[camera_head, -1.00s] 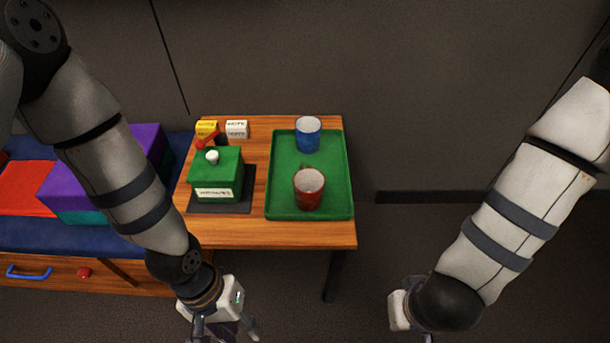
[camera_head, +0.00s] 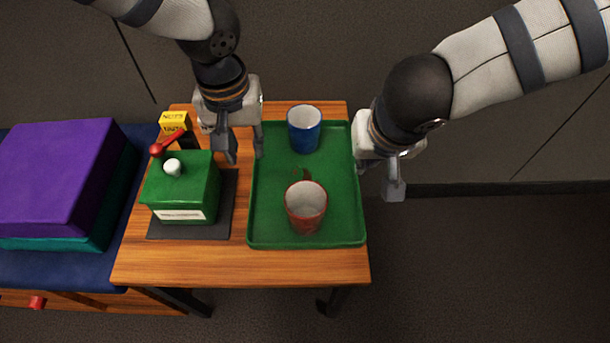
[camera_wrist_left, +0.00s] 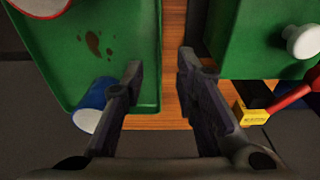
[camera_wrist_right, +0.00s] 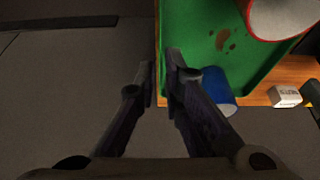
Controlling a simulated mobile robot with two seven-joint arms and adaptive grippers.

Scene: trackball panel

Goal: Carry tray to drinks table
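The green tray (camera_head: 272,225) lies on the small wooden table (camera_head: 250,268). A blue cup (camera_head: 304,130) stands at its back and a red cup (camera_head: 305,210) near its front, with brown stains beside it. My left gripper (camera_head: 244,158) is over the tray's left edge, fingers apart; in the left wrist view (camera_wrist_left: 158,82) the gap lies near the tray rim with nothing held. My right gripper (camera_head: 378,185) is at the tray's right edge. In the right wrist view (camera_wrist_right: 162,68) its fingers are parted slightly at the rim; I cannot tell whether they touch it.
A green box (camera_head: 185,195) with a red lever and white knob stands on a dark mat (camera_head: 226,215) just left of the tray. A yellow block (camera_head: 174,122) is behind it. A purple box (camera_head: 55,175) sits on the blue bench at left. The floor at right is clear.

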